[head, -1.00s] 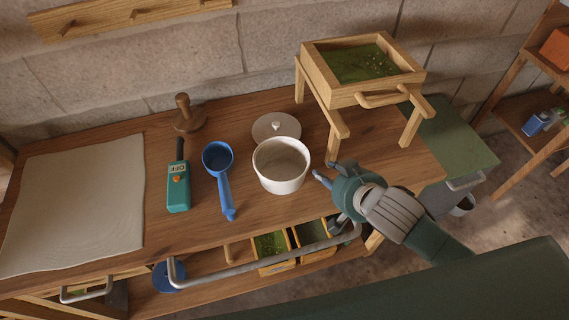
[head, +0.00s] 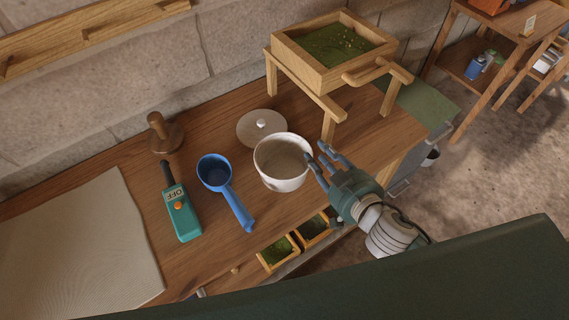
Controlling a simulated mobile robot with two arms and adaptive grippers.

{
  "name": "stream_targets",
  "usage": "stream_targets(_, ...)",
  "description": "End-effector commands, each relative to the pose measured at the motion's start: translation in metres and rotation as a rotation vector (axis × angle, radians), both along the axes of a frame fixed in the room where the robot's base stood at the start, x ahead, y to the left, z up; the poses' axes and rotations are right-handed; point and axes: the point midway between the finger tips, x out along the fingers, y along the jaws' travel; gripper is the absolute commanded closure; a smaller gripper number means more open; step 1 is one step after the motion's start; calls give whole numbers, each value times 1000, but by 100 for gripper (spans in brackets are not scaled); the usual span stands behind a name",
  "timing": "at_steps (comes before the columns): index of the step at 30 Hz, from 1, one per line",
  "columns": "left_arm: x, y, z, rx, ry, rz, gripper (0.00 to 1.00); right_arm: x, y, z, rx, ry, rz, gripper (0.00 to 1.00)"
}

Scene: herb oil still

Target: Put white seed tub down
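The white seed tub (head: 283,176) stands upright and open on the wooden bench, and its inside shows pale and plain. Its round lid with a small knob (head: 262,127) lies flat on the bench just behind it. My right gripper (head: 317,165) is at the tub's right side with its fingers spread apart. One fingertip is very near the tub wall; I cannot tell whether it touches. Nothing shows between the fingers. My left gripper is not in the head view.
A blue scoop (head: 224,190), a teal device marked OFF (head: 182,215) and a wooden tamper (head: 165,135) stand left of the tub. A pale cloth (head: 80,250) covers the left end. A wooden sieve stand (head: 335,60) stands behind right. Small green-filled boxes (head: 279,254) sit below the front edge.

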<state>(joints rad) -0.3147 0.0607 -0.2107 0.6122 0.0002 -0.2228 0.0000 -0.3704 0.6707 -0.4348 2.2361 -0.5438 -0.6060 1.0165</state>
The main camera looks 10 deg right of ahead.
Motion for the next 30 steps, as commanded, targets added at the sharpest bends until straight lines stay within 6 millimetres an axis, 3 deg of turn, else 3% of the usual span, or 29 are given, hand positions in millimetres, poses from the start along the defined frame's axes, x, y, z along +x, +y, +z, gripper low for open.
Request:
stream_targets(5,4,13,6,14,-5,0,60,12,4,-3,-1,0,0,71)
stream_targets(10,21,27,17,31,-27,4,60,35,14,-10,-1,-1,-1,71)
stream_targets(15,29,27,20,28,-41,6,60,49,16,-19,0,0,0,71)
stream_targets(22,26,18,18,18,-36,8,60,50,16,-21,1,2,0,71)
stream_targets(27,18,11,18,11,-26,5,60,50,16,-21,1,2,0,100)
stream_targets(30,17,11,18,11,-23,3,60,50,16,-21,0,2,0,100)
